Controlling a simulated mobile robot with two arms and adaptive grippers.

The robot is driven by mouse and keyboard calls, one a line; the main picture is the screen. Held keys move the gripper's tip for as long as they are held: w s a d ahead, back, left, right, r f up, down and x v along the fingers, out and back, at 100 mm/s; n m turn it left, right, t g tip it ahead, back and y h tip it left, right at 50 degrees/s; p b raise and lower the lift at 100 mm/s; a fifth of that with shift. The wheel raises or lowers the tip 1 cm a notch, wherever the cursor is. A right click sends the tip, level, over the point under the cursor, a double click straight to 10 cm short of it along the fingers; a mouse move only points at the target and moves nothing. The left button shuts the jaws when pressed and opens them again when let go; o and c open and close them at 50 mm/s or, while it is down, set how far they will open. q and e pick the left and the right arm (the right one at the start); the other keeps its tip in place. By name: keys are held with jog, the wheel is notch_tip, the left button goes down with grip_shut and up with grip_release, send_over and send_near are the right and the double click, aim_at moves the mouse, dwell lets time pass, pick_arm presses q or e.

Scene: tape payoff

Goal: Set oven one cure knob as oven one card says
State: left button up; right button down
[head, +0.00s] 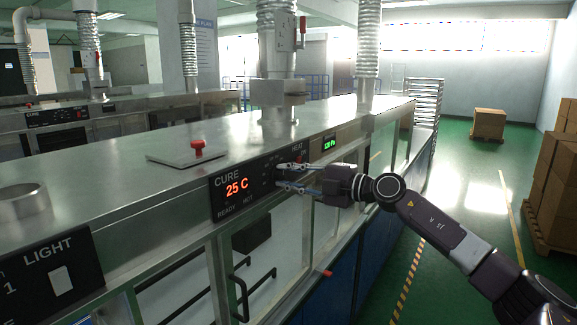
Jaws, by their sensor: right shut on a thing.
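The oven's black CURE panel (226,197) is on the front upper edge of the steel bench. Its red display reads 25 C, above the words READY and HOT. My right gripper (284,177) reaches in from the right, its fingers at the right part of this panel. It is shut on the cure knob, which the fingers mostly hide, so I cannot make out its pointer. I see no readable oven card in this view. My left gripper is not in view.
A LIGHT panel (48,278) with a pale switch is at lower left. A plate with a red knob (198,149) lies on the bench top. A small green display (329,144) is right of the HEAT label. Black handles (243,290) stick out below. Green floor is free at right, beside stacked boxes (557,180).

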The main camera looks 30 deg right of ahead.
jog(key=shift+m+p, duration=0.85)
jog(key=shift+m, duration=0.05)
jog(key=c, duration=1.9)
grip_release()
jog(key=shift+c, duration=0.2)
jog(key=shift+o, duration=1.3)
jog(key=shift+w+a, duration=0.1)
jog(key=shift+w, duration=0.05)
